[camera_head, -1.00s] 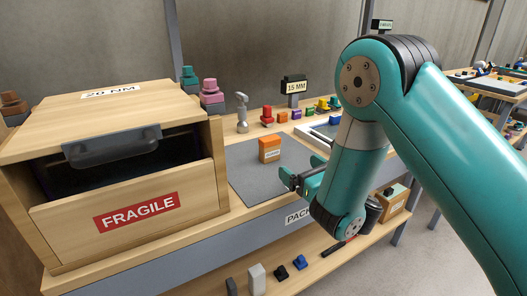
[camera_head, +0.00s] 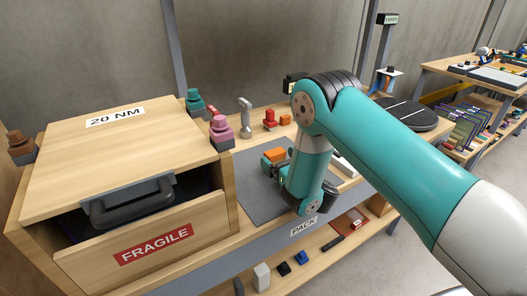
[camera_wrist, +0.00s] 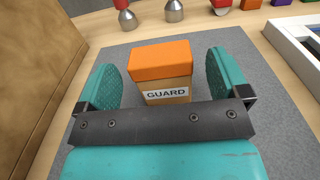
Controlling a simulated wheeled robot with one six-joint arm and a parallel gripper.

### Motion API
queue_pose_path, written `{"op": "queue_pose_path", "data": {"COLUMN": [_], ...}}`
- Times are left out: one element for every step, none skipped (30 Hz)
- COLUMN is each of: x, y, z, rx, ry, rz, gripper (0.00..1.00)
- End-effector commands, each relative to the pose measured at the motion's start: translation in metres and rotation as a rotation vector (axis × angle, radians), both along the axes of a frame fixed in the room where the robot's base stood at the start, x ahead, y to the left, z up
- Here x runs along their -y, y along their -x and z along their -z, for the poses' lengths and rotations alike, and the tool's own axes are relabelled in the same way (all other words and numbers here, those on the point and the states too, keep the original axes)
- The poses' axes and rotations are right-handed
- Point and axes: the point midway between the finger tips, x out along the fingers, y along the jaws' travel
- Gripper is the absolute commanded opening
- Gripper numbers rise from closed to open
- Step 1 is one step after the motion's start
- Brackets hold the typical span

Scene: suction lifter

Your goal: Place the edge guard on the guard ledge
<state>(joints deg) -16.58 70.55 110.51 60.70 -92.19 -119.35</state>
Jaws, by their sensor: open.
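The edge guard (camera_wrist: 161,65) is a small block with an orange top and a tan front labelled GUARD. It stands upright on the grey mat (camera_wrist: 285,133) on the bench. In the wrist view it sits between the two teal fingers of my gripper (camera_wrist: 164,82), with a gap on each side. My gripper is open and holds nothing. In the head view the edge guard (camera_head: 273,155) shows just past my gripper, partly covered by my arm. I cannot make out a guard ledge in these frames.
A wooden FRAGILE box (camera_head: 75,262) with a dark handle stands left of the mat. A grey metal fitting (camera_head: 245,118) and a red piece (camera_head: 270,120) stand at the back. A lower shelf holds small blocks.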

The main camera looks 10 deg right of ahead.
Motion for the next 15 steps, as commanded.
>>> {"op": "queue_pose_path", "data": {"x": [0.0037,0.0050,0.0062,0.0064,0.0062,0.0053,0.0044,0.0033,0.0018,0.0008,-0.0001,-0.0010,-0.0014,-0.0016,-0.0016], "y": [-0.0016,-0.0023,-0.0029,-0.0034,-0.0038,-0.0041,-0.0041,-0.0041,-0.0042,-0.0040,-0.0041,-0.0040,-0.0041,-0.0040,-0.0040], "z": [-0.0042,-0.0033,-0.0021,-0.0015,-0.0010,-0.0004,0.0000,0.0004,0.0006,0.0006,0.0007,0.0007,0.0006,0.0007,0.0006], "rx": [-0.001,-0.001,-0.002,-0.001,-0.001,0.000,0.000,0.000,0.000,0.000,0.000,0.000,0.000,0.000,0.000], "ry": [0.000,0.000,0.000,-0.001,-0.001,-0.001,-0.001,-0.001,-0.001,-0.001,-0.001,-0.001,-0.001,0.000,0.000], "rz": [0.007,0.010,0.012,0.013,0.013,0.012,0.011,0.009,0.007,0.006,0.005,0.004,0.003,0.003,0.003], "gripper": [0.94,0.94,0.94,0.94,0.94,0.94,0.94,0.94,0.94,0.94,0.94,0.91,0.84,0.78,0.68]}}
